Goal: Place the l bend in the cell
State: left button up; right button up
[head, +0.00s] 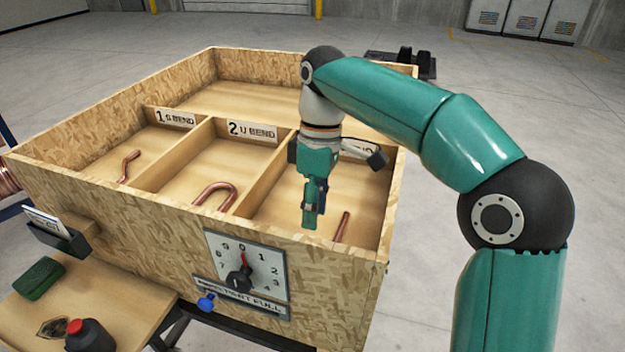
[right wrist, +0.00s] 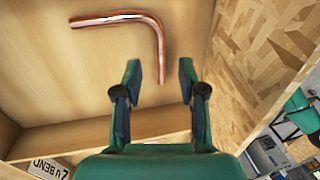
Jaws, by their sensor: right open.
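The L bend is a copper tube lying flat on the floor of the right-hand cell; in the right wrist view its corner and both legs (right wrist: 118,19) show. In the head view only one leg of the L bend (head: 342,227) shows, beside my gripper. The cell (head: 371,215) is a wooden compartment whose label is partly hidden by my wrist. My right gripper (head: 312,219) points down into this cell. In the right wrist view the open, empty fingers (right wrist: 160,68) appear on either side of the end of one leg. My left gripper is out of view.
The cell divider (head: 262,180) and the box's front wall (head: 330,275) bound the cell. A U-shaped tube (head: 218,190) lies in the middle cell, an S-shaped tube (head: 127,165) in the left one. A dial (head: 243,265) is on the front. The wide back compartment (head: 240,100) looks empty.

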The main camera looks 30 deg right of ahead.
jog(key=r, duration=0.3)
jog(key=r+p, duration=0.1)
jog(key=r, duration=0.1)
jog(key=shift+w+d+r, duration=0.35)
jog(key=shift+d, duration=0.05)
jog(key=shift+a, duration=0.1)
